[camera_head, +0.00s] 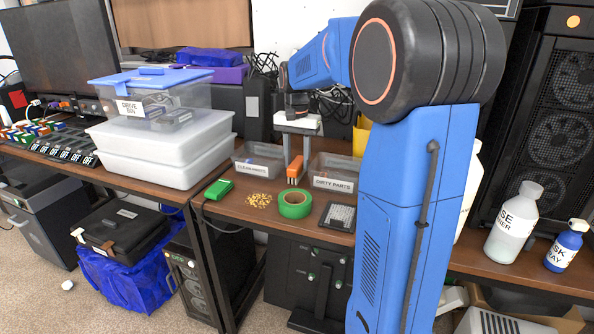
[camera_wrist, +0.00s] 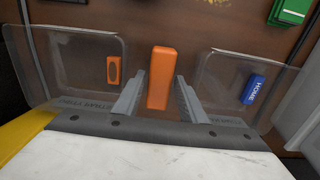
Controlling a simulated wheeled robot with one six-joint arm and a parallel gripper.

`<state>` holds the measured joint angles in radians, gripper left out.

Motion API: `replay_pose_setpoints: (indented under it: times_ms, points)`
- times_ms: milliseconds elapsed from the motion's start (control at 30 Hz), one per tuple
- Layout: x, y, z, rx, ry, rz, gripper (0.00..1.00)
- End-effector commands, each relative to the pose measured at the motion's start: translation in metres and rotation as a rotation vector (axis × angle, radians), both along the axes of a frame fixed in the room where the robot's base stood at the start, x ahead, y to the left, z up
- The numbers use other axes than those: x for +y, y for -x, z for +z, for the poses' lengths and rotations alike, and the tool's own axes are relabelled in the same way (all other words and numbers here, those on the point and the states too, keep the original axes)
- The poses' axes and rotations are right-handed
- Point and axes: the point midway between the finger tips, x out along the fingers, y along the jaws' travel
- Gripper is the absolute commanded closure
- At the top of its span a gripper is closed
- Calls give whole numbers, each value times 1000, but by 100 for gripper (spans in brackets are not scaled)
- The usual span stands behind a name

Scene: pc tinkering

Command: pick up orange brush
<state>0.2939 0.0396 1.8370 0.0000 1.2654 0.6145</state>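The lower part of the brush is hard to see in the wrist view.
The clear bin marked CLEANED PARTS (camera_head: 258,170) is at the left and DIRTY PARTS (camera_head: 333,184) at the right, both close to the fingers.

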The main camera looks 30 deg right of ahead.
Motion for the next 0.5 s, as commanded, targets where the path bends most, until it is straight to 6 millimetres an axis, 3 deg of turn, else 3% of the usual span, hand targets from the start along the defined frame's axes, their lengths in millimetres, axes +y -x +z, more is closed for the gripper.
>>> replay_pose_setpoints:
  times_ms: [133,400,500]
  points:
    - [0,0,-13,0,0,0,62]
    - [0,0,-16,-1,1,0,62]
    - [0,0,-16,0,0,0,84]
